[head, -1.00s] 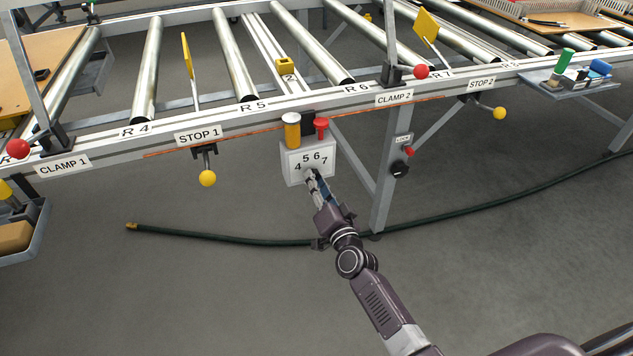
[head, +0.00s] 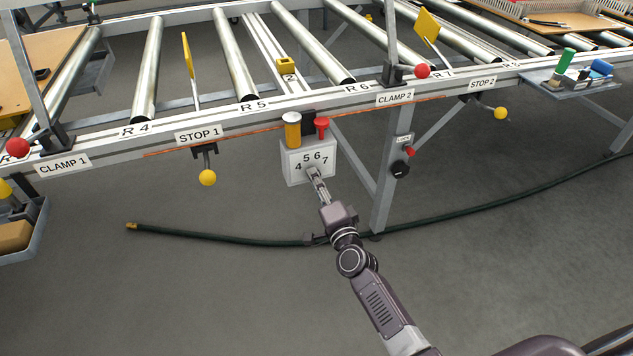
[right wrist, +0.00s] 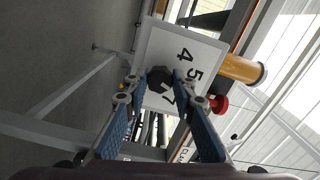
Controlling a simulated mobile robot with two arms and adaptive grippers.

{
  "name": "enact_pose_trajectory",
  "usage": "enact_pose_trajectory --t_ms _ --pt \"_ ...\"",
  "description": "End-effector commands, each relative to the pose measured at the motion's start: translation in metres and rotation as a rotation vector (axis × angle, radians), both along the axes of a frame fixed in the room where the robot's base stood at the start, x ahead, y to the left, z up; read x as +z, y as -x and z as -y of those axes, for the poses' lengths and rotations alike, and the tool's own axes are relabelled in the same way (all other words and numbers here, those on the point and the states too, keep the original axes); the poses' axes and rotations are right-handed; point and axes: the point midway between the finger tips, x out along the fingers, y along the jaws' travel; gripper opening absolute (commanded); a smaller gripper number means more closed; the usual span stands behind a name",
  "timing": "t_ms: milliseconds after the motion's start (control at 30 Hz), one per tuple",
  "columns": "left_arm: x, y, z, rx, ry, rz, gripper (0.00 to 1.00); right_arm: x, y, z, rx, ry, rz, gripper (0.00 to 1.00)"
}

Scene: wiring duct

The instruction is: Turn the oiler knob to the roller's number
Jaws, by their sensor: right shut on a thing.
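The oiler is a light box (head: 309,162) with numbers 4, 5, 6 and 7, hung under the conveyor rail. An amber cup (head: 292,131) and a red cap (head: 321,127) are on top. Its dark knob (right wrist: 159,79) sits below the numbers in the head view. My right gripper (head: 314,176) is shut on the knob; in the right wrist view its fingers (right wrist: 160,85) lie on both sides of it. The 6 is hidden there, and I cannot tell where the knob points. My left gripper is not in view.
The lock panel (head: 402,142) with a black knob is on the leg right of the oiler. Yellow balls hang at STOP 1 (head: 207,178) and STOP 2 (head: 500,113). A green hose (head: 230,238) lies on the floor. The floor below the oiler is mostly clear.

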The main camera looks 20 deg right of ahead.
Motion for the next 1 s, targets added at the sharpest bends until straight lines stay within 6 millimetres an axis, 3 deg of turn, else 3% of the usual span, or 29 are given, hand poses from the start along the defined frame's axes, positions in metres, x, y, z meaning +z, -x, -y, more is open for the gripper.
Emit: enact_pose_trajectory --t_ms 333,367,500,833,1000 --pt "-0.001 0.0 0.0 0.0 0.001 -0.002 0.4 0.0 0.0 0.001 -0.002 -0.002 -0.001 0.0" --pt "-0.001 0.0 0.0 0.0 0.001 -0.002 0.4 0.0 0.0 0.001 -0.002 -0.001 -0.001 0.25" --pt "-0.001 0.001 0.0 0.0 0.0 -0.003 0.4 0.0 0.0 0.001 -0.001 -0.001 -0.001 0.4" --pt "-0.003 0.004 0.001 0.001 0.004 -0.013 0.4 0.0 0.002 0.0 0.0 -0.001 -0.001 0.42" --pt "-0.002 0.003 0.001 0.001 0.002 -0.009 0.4 -0.001 0.018 0.001 -0.001 -0.001 -0.001 0.42"
